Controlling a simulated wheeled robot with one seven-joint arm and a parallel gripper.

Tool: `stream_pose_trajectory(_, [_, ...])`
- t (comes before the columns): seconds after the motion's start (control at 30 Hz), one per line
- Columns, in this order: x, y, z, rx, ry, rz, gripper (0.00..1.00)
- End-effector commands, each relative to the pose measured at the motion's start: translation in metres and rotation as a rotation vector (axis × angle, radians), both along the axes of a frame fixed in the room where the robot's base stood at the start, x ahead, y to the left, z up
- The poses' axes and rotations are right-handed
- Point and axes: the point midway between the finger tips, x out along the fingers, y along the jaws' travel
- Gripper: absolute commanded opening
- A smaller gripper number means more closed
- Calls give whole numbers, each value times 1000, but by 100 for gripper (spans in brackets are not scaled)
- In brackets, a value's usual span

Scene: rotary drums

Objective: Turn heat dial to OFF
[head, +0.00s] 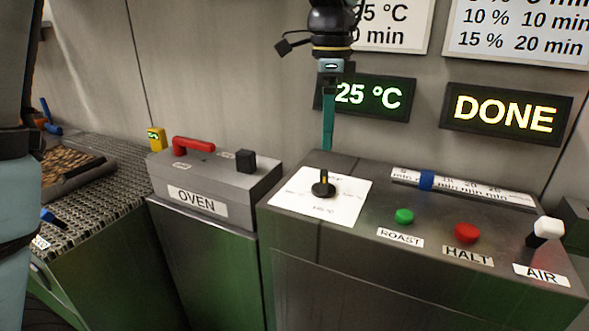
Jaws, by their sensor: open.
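The dial's small lettering is too blurred to read. My gripper (328,135) hangs from the top, pointing down, with teal fingers seen nearly edge-on. It is open and empty. Its tips appear above and slightly behind the dial, apart from it.
The console also carries a green ROAST button (404,216), a red HALT button (467,233), a white-topped AIR lever (547,230) and a blue time slider (427,180). A lit DONE display (506,114) hangs behind. An OVEN box (216,186) with a red handle (192,146) stands left.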

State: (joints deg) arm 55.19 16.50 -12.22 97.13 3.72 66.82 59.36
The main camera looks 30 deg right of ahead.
Motion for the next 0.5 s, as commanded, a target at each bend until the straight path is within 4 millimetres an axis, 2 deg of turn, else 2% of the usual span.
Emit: stream_pose_trajectory(0.5, [1,2,-85,3,1,5,100])
